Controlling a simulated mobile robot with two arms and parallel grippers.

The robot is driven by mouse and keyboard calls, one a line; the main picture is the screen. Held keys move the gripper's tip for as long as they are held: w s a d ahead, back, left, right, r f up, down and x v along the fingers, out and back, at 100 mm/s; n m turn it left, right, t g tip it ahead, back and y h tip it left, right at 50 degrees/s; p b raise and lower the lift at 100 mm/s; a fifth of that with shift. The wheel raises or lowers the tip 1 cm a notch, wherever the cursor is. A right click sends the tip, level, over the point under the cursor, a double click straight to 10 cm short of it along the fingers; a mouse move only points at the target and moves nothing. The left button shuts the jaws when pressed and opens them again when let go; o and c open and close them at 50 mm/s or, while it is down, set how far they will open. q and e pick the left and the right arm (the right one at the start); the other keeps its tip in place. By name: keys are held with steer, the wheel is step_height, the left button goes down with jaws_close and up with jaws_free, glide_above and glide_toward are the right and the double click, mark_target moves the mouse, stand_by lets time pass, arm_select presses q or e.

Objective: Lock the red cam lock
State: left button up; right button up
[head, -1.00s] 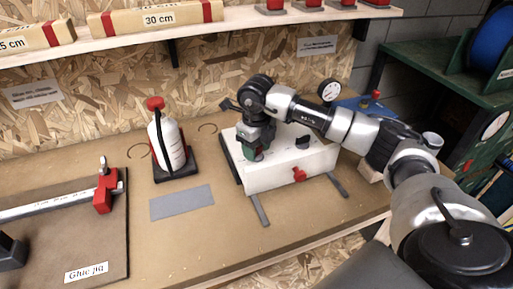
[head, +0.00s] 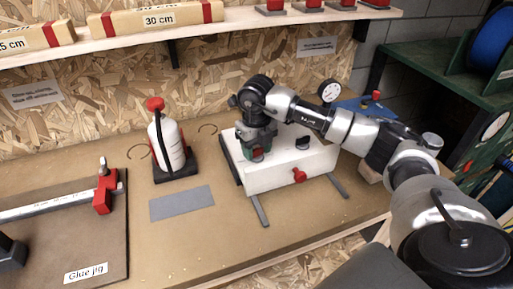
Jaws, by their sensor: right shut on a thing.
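A white box (head: 268,178) stands on the workbench, right of centre. My right gripper (head: 257,151) points down at the left part of its top and is shut on a small red piece (head: 258,155), which looks like the red cam lock. The fingers hide most of it, so its angle is not clear. A black knob (head: 303,143) sits on the same top, to the right. A red knob (head: 299,175) sticks out of the box's front face. My left gripper is not in view.
A white bottle with a red cap (head: 166,140) stands on a dark base left of the box. A grey strip (head: 181,203) lies in front of it. The glue jig board (head: 105,245) is at the left. A dial gauge (head: 329,91) stands behind the box. The bench front is clear.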

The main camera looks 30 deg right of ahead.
mark_target(257, 149)
steer(key=o, duration=0.9)
steer(key=shift+r, duration=0.1)
step_height(257, 149, up, 11)
steer(key=shift+f+b, duration=0.15)
steer(key=shift+b, duration=0.45)
steer(key=shift+f, duration=0.1)
